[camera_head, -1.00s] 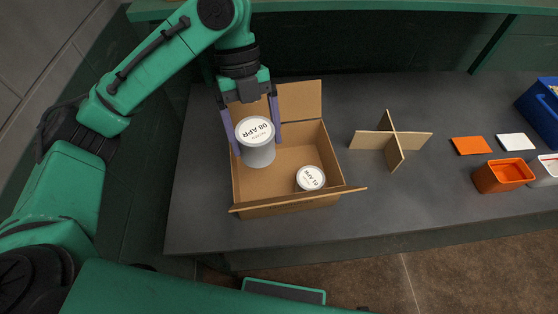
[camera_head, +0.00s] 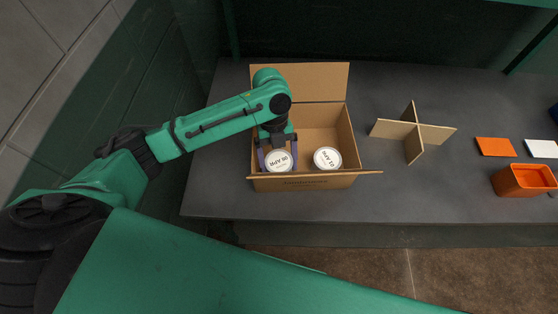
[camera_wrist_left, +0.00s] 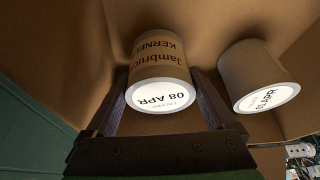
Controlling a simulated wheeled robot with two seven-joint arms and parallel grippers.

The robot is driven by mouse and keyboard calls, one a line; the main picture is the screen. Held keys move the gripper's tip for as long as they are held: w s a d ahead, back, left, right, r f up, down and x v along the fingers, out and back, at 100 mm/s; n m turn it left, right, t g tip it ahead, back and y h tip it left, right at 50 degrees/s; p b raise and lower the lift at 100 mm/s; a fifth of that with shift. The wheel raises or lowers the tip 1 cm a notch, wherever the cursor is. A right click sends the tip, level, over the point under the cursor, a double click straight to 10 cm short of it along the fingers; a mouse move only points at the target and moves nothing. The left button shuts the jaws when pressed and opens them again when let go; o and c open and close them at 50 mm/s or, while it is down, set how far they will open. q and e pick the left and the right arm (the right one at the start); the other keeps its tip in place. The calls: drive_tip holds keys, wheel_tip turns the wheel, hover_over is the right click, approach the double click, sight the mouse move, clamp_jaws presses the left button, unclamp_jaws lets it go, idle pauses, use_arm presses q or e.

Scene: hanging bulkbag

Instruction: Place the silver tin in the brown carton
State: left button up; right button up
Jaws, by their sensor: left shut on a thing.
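The brown carton (camera_head: 318,182) stands open on the grey table, its back flap raised. My left gripper (camera_head: 278,155) reaches down into its front left part. It is shut on the silver tin (camera_head: 280,163), which has a white lid reading "08 APR"; the fingers lie on both sides. In the left wrist view the held tin (camera_wrist_left: 160,68) is between the fingers, inside the carton. I cannot tell whether its base touches the carton floor. A second tin (camera_head: 327,158), with a "01 APR" lid, stands to the right in the carton, apart from the held one. My right gripper is not in view.
A cardboard cross divider (camera_head: 414,134) stands on the table right of the carton. Further right are an orange card (camera_head: 495,147), a white card (camera_head: 542,148) and an orange bin (camera_head: 523,181). Bare table lies between the divider and the bin.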

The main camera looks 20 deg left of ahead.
use_arm(q)
drive_tip(key=shift+w, duration=0.1)
drive_tip(key=o, duration=1.3)
drive_tip(key=shift+r, duration=0.1)
drive_tip(key=b+v, duration=0.2)
drive_tip(key=v, duration=1)
